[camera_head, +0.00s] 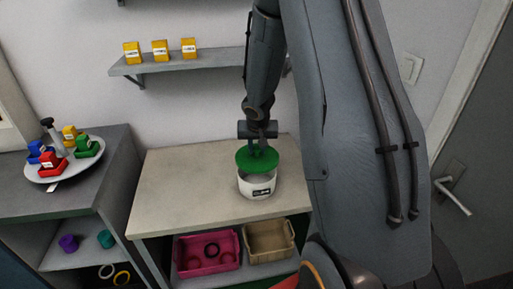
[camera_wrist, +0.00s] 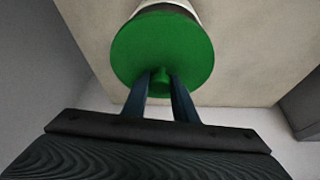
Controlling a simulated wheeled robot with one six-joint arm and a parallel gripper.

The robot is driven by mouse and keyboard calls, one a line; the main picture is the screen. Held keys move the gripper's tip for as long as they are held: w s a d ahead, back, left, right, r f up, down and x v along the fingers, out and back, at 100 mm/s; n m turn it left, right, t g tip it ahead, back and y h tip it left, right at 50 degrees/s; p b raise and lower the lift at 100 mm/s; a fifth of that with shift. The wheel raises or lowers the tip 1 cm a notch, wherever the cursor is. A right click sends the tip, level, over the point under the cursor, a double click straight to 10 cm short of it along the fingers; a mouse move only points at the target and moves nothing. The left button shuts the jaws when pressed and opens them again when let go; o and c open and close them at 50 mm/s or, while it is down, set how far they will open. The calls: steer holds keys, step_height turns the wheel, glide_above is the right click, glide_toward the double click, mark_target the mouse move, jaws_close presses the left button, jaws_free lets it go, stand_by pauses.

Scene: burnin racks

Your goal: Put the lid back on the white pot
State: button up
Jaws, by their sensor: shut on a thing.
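The white pot (camera_head: 260,188) stands upright on the beige table, with a dark label on its front and its top partly open to view. The green lid (camera_head: 249,161) is above the pot, slightly left and back of its mouth, and looks a little tilted. My gripper (camera_head: 257,146) is shut on the lid's knob from above. In the wrist view the green lid (camera_wrist: 162,45) hides most of the pot (camera_wrist: 170,6), whose white rim shows past the lid's far edge. My gripper's two fingers (camera_wrist: 161,80) pinch the knob.
The table top (camera_head: 180,185) is clear around the pot. Below it are a pink bin (camera_head: 207,270) with rings and a tan bin (camera_head: 268,257). A wall shelf (camera_head: 180,65) holds yellow boxes. At left, a round tray (camera_head: 40,176) carries coloured blocks on a grey cabinet.

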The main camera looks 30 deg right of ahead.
mark_target(257, 157)
steer(key=shift+f+b, duration=2.4)
steer(key=shift+b, duration=0.2)
steer(key=shift+f, duration=0.1)
steer(key=shift+s+b, duration=0.1)
steer(key=shift+b, duration=0.25)
steer(key=shift+f+b, duration=0.15)
steer(key=shift+b, duration=0.5)
stand_by(0.5)
steer(key=o, duration=1.6)
steer(key=shift+r+p, duration=3.55)
steer(key=shift+p, duration=0.05)
